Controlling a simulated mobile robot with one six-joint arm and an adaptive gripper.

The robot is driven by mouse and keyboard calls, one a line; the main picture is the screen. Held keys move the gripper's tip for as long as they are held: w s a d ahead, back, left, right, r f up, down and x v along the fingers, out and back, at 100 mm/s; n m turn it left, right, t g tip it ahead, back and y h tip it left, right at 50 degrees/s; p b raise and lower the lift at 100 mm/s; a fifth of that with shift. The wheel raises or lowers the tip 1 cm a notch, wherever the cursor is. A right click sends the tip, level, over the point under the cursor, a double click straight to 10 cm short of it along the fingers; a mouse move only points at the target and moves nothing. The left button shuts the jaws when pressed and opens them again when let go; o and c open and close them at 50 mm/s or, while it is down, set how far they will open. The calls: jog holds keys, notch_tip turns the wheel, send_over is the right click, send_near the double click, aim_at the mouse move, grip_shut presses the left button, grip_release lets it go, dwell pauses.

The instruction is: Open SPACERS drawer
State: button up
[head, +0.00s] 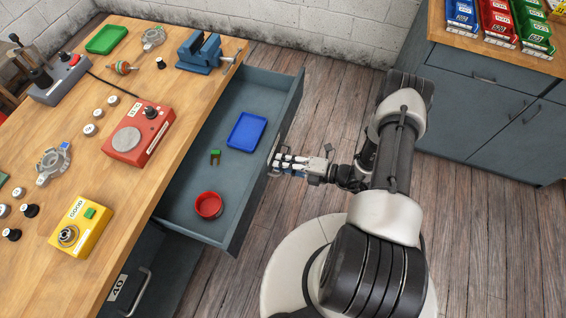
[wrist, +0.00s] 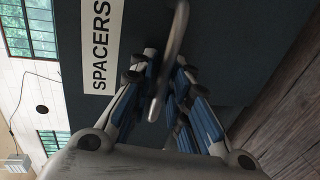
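The SPACERS drawer (head: 255,84) is pulled well out from the workbench in the head view. A blue tray, a red ring-shaped dish and a small green-and-dark part lie in it. In the wrist view the drawer front (wrist: 225,50) carries a white SPACERS label (wrist: 100,45). The metal drawer handle (wrist: 177,35) passes between the fingers of my gripper (wrist: 168,72). The fingers look closed around it, though the exact contact is partly hidden. In the head view my gripper (head: 278,164) is at the outside of the drawer front.
The wooden workbench (head: 190,100) bears a blue vise (head: 200,54), a red box (head: 138,132) and a yellow box (head: 77,226). Another drawer handle (head: 140,292) shows lower left. A grey cabinet (head: 480,110) with coloured bins stands at right. Open wood floor (head: 325,95) lies between.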

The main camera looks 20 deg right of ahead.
jog(key=shift+o, duration=1.2)
jog(key=v, duration=1.2)
jog(key=shift+f, duration=0.1)
